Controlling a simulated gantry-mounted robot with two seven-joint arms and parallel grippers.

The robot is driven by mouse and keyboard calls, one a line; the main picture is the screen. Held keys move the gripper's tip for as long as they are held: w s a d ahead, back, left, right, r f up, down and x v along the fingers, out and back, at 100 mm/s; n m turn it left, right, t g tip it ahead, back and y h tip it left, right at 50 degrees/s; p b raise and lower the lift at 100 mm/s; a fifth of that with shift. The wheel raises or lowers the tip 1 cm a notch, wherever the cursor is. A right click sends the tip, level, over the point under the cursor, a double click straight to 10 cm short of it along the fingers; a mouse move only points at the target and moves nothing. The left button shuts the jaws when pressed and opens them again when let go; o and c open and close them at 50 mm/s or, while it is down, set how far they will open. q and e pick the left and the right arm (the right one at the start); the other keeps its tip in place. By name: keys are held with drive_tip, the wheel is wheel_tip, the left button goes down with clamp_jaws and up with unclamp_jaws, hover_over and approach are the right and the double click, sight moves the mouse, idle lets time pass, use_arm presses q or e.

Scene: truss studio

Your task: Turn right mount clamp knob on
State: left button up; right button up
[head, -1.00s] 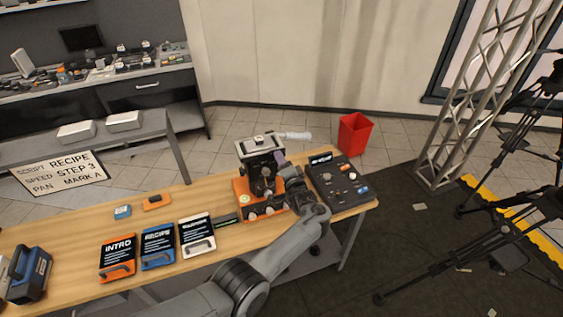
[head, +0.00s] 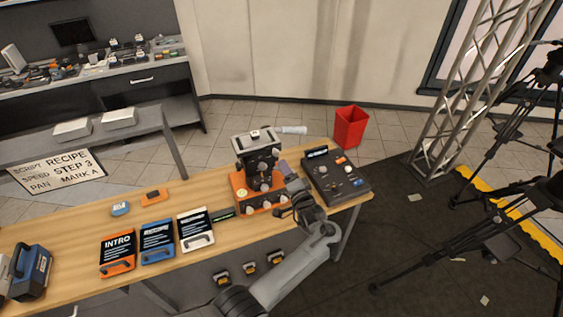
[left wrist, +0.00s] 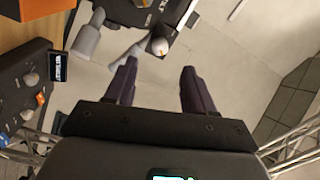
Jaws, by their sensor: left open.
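A black camera-mount device (head: 258,150) stands on an orange base (head: 243,193) at the table's right end. Pale knobs (head: 262,166) show on its front, and a pale handle (head: 292,130) sticks out to the right at its top. My left gripper (head: 285,170) is just right of the device; its fingertips are hard to make out there. In the left wrist view my left gripper (left wrist: 159,88) is open and empty. A round pale knob (left wrist: 158,45) with an orange mark lies beyond and between its fingers, apart from them. I cannot tell which knob this is. My right gripper is not in view.
A dark control console (head: 335,181) stands right of the device, close to my left wrist. Three labelled booklets (head: 157,242) lie left of it on the wooden table (head: 70,225). A red bin (head: 351,127) stands on the floor behind.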

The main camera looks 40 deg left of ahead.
use_arm(q)
drive_tip(key=shift+v, duration=1.35)
drive_tip(key=s+a+f+m+h, duration=0.1)
drive_tip(key=s+a+f+h, duration=0.15)
drive_tip(key=s+f, duration=0.9)
drive_tip(key=s+a+f+m+h, duration=0.2)
drive_tip(key=s+f+h, duration=0.2)
drive_tip(key=s+f, duration=0.7)
drive_tip(key=s+d+r+n+g+h, duration=0.5)
drive_tip(key=s+d+r+h, duration=0.4)
drive_tip(key=s+d+r, duration=0.7)
wheel_tip(320, 180, up, 14)
drive_tip(key=d+m+p, duration=0.1)
drive_tip(key=p, duration=1.4)
drive_tip(key=shift+w+d+g, duration=0.2)
drive_tip(key=shift+w+g, duration=0.1)
drive_tip(key=shift+w, duration=0.15)
